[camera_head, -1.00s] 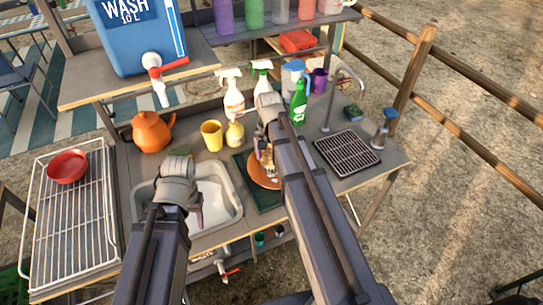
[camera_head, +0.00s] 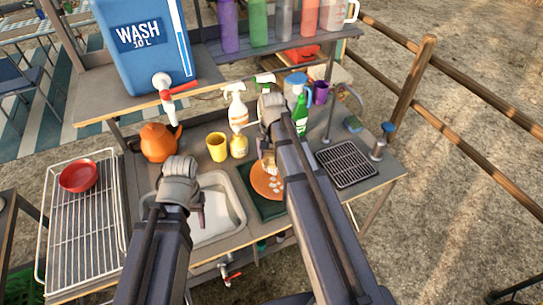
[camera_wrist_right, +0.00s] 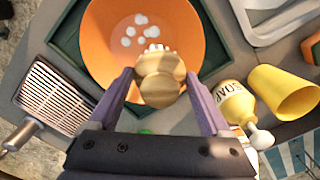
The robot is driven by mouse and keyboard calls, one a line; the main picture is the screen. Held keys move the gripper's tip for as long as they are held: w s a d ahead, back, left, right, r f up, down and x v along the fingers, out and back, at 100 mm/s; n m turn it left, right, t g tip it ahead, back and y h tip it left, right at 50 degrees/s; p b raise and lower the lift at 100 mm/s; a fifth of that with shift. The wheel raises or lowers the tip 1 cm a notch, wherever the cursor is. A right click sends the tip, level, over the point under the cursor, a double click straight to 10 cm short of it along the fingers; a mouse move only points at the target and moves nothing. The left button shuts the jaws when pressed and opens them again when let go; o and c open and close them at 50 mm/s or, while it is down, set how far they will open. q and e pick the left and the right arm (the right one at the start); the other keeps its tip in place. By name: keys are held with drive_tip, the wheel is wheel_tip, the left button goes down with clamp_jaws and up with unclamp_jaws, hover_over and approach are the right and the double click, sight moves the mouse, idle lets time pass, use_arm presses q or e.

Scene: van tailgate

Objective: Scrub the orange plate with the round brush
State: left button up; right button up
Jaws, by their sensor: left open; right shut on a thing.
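The orange plate (camera_head: 262,186) lies on a dark green tray (camera_head: 262,208) right of the sink, partly hidden by my right arm. In the right wrist view the plate (camera_wrist_right: 98,38) has several white spots of foam on it. My right gripper (camera_wrist_right: 160,82) is shut on the round brush (camera_wrist_right: 160,75), a wooden knob with pale bristles, held over the near part of the plate. Whether the bristles touch the plate I cannot tell. My left gripper (camera_head: 198,212) is open and empty over the sink (camera_head: 228,224).
A yellow cup (camera_head: 217,147), a soap bottle (camera_head: 238,146), an orange kettle (camera_head: 159,142) and spray bottles (camera_head: 237,108) stand behind. A drain grid (camera_head: 346,164) is at right. A wire rack (camera_head: 80,235) with a red bowl (camera_head: 79,176) is at left.

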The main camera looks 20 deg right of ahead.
sight(272, 152)
drive_tip(key=shift+r+p, duration=1.5)
